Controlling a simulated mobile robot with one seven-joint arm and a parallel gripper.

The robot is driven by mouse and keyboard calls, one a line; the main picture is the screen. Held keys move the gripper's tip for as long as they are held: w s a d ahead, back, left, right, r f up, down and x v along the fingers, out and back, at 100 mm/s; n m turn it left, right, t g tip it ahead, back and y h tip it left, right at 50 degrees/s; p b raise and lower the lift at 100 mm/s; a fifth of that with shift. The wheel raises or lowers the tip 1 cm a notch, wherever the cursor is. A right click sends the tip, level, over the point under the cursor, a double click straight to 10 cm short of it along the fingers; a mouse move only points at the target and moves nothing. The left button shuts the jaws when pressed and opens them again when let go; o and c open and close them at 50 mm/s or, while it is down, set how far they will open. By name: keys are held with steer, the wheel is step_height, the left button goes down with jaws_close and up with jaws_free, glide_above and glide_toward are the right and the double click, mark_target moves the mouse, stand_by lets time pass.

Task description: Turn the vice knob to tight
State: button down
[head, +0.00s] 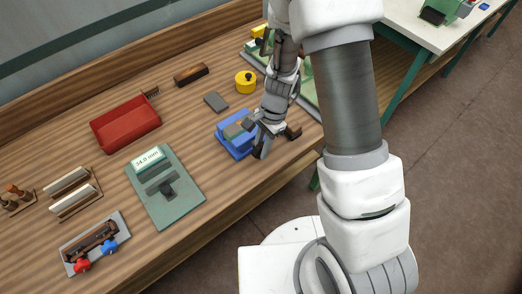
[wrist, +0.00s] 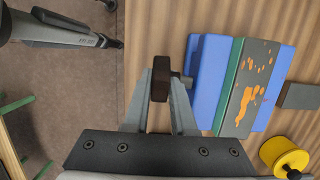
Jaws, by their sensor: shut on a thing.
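The blue vice (head: 229,146) stands near the front edge of the wooden bench; in the wrist view its blue body (wrist: 206,75) holds a dark green block with orange patches (wrist: 254,85) between its jaws. The dark brown vice knob (wrist: 159,85) sits on a short shaft at the vice's left side in the wrist view. My gripper (wrist: 160,91) is shut on the knob, one grey finger on each side. I see no tight mark.
A yellow round container (head: 245,82) and a dark grey block (head: 215,101) lie behind the vice. A red tray (head: 125,124), a green gauge reading 34.8 mm (head: 183,202) and a fixture with red and blue knobs (head: 111,225) are left. Bare bench lies between vice and gauge.

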steer(key=y, duration=0.1)
steer(key=g+y+b, duration=0.2)
steer(key=shift+w+d+f+y, duration=0.1)
steer(key=shift+d+f+y, duration=0.2)
steer(key=shift+f, duration=0.05)
steer(key=shift+d+g+y+b, duration=0.1)
steer(key=shift+g+y+b, duration=0.7)
steer(key=shift+g+y, duration=0.45)
steer(key=shift+y, duration=0.25)
steer(key=c, duration=1)
jaws_free()
steer(key=shift+d, duration=0.1)
steer(key=shift+c, duration=0.2)
steer(key=shift+r, duration=0.1)
